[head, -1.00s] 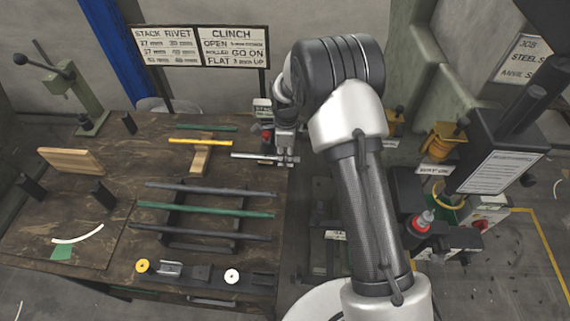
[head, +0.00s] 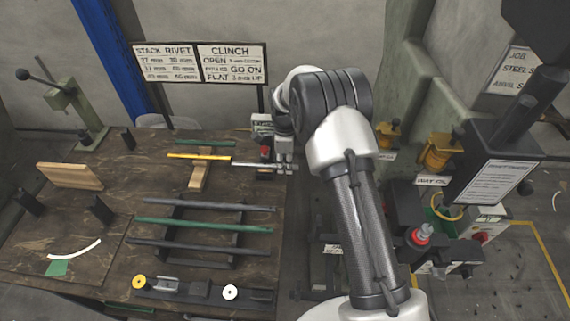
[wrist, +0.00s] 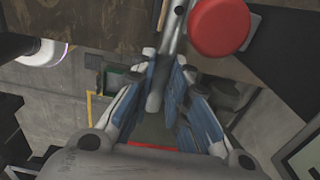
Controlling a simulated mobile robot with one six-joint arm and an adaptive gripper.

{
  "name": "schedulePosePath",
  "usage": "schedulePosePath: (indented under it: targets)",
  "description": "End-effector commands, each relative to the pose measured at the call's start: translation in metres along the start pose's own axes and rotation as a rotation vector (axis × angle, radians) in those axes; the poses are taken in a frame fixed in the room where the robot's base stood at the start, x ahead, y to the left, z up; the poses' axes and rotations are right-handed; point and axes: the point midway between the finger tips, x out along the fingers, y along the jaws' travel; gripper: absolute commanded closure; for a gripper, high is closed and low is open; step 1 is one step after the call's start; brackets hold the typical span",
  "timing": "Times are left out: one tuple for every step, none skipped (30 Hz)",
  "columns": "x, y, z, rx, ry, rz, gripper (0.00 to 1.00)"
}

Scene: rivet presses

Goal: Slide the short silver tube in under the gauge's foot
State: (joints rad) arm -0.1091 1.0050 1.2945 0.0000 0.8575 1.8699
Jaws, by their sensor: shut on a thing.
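The short silver tube (head: 262,165) lies roughly level across the far right edge of the workbench in the head view. My gripper (head: 285,158) is shut on its right part. In the wrist view, the silver tube (wrist: 174,38) runs up from between the blue-padded fingers of my gripper (wrist: 164,88). A red round part (wrist: 219,27) sits close to the right of the tube there.
A dark rack with a green rod (head: 205,225) lies in front. The press (head: 62,95) stands far left. My arm covers the area right of the bench.

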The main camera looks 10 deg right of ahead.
Motion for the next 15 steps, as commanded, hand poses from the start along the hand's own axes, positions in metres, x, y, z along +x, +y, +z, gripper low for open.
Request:
schedulePosePath:
  targets:
    - [-0.0048, -0.0106, -0.0005, 0.011, -0.009, -0.029, 1.00]
    - [-0.0043, -0.0107, -0.0006, 0.011, -0.009, -0.029, 1.00]
    - [-0.0040, -0.0107, -0.0007, 0.011, -0.009, -0.029, 0.84]
    - [-0.0043, -0.0108, -0.0007, 0.012, -0.009, -0.029, 0.82]
    - [-0.0044, -0.0108, -0.0008, 0.012, -0.009, -0.029, 0.80]
    - [-0.0044, -0.0108, -0.0009, 0.012, -0.008, -0.029, 0.78]
    - [-0.0044, -0.0109, -0.0010, 0.012, -0.008, -0.029, 0.76]
    - [-0.0044, -0.0109, -0.0011, 0.012, -0.008, -0.029, 0.74]
    - [-0.0044, -0.0109, -0.0012, 0.013, -0.008, -0.029, 0.71]
    - [-0.0044, -0.0109, -0.0013, 0.013, -0.008, -0.029, 0.69]
    - [-0.0043, -0.0109, -0.0013, 0.013, -0.008, -0.029, 0.67]
    - [-0.0043, -0.0110, -0.0014, 0.013, -0.008, -0.029, 0.64]
    - [-0.0043, -0.0110, -0.0015, 0.013, -0.008, -0.029, 0.62]
    - [-0.0043, -0.0110, -0.0015, 0.013, -0.008, -0.029, 0.61]
    - [-0.0043, -0.0110, -0.0015, 0.013, -0.008, -0.029, 0.61]
